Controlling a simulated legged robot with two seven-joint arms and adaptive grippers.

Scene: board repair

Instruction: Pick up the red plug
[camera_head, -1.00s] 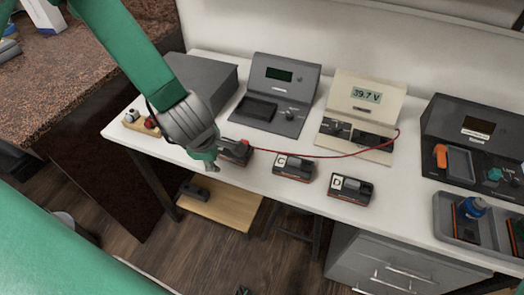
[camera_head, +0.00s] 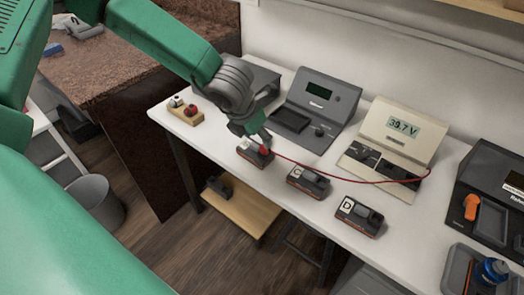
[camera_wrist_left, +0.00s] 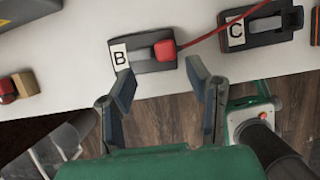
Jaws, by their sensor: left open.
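The red plug (camera_wrist_left: 165,49) sits on the right part of the block labelled B (camera_wrist_left: 141,55), with a red cable running off to the right. In the head view the plug (camera_head: 264,150) shows just below my left gripper's tips. My left gripper (camera_head: 256,138) is open and empty. In the left wrist view its two fingers (camera_wrist_left: 160,82) are spread wide, with block B and the plug beyond the tips, the plug nearer the right finger. In the head view the gripper hides part of block B. My right gripper is not in view.
Block C (camera_head: 308,181) and block D (camera_head: 357,215) stand along the table's front edge. The meter reading 39.7 V (camera_head: 396,130) and a dark device (camera_head: 318,105) stand behind. The red cable (camera_head: 345,180) crosses the table. A small wooden block with a red knob (camera_head: 185,110) lies left.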

